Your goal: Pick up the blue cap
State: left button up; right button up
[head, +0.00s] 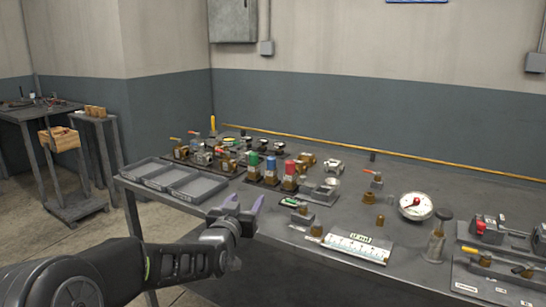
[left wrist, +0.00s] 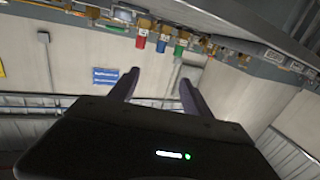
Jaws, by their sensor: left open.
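The blue cap (head: 271,163) sits on a brass-coloured fitting in a row on the table, between a green cap (head: 254,158) and a red cap (head: 290,167). In the left wrist view the blue cap (left wrist: 162,44) shows near the top, between the red cap (left wrist: 141,41) and the green cap (left wrist: 180,51). My left gripper (head: 244,201) is open and empty, with purple-grey fingers, in front of the row and apart from the blue cap. Its fingers also show in the left wrist view (left wrist: 158,88). My right gripper is not in view.
Grey trays (head: 198,188) lie at the table's left end. Brass fittings and valves crowd the back. A small rack with a green label (head: 293,202) lies near the gripper.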

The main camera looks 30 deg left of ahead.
aim_at(271, 160)
jog(key=i+j, duration=0.2)
jog(key=i, duration=0.2)
jog(key=i+j, duration=0.25)
jog(key=i, duration=0.15)
